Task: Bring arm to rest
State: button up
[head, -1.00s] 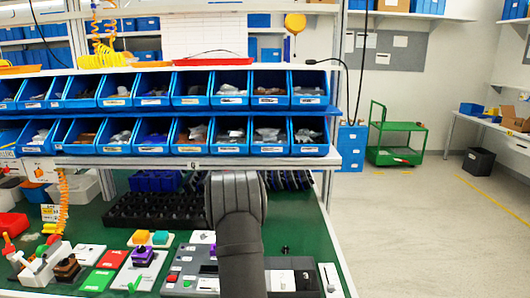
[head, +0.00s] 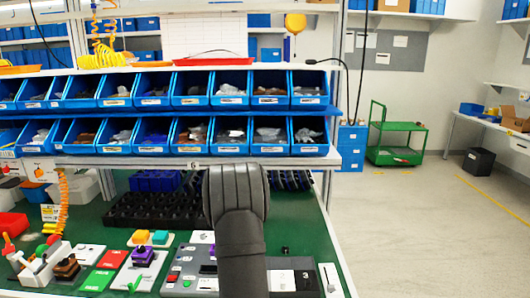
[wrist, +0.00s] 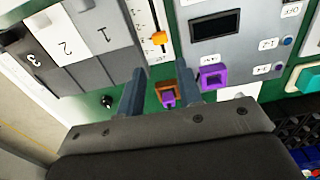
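My gripper (wrist: 160,78) hangs over the panels on the green bench, its two fingers apart with a gap between them. An orange-brown square frame with a purple piece (wrist: 167,96) shows between and beyond the fingers; I see no contact. A purple square part (wrist: 212,77) lies just right of the fingers. A small black knob (wrist: 107,101) is left of them; which part is the rotary switch is unclear. In the head view my dark arm covers the middle of the bench and hides the gripper.
The green bench top (head: 310,235) carries a purple knob (head: 143,254), a brown knob (head: 67,267) and a black tray (head: 155,210). Blue bins (head: 230,88) stand on shelves behind. A slider (wrist: 159,38) and numbered switches (wrist: 75,45) lie below the gripper.

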notch_tip(320, 180, down, 11)
jog(key=shift+r, duration=0.2)
jog(key=shift+s+f, duration=0.1)
jog(key=shift+s, duration=0.35)
jog(key=shift+s+r, duration=0.75)
jog(key=shift+r, duration=0.05)
notch_tip(320, 180, up, 15)
jog(key=s+d+f+t, duration=0.1)
jog(key=d+f, duration=0.3)
jog(key=d, duration=0.1)
jog(key=s+d+f+t, duration=0.1)
jog(key=s+d+f, duration=0.1)
jog(key=d+f, duration=0.2)
jog(key=s+d+f+t, duration=0.1)
jog(key=d+f, duration=0.3)
jog(key=d, duration=0.3)
jog(key=shift+s+d+t, duration=0.15)
jog(key=shift+s+t, duration=0.1)
jog(key=shift+t, duration=0.15)
jog(key=shift+w, duration=0.55)
jog(key=shift+s, duration=0.1)
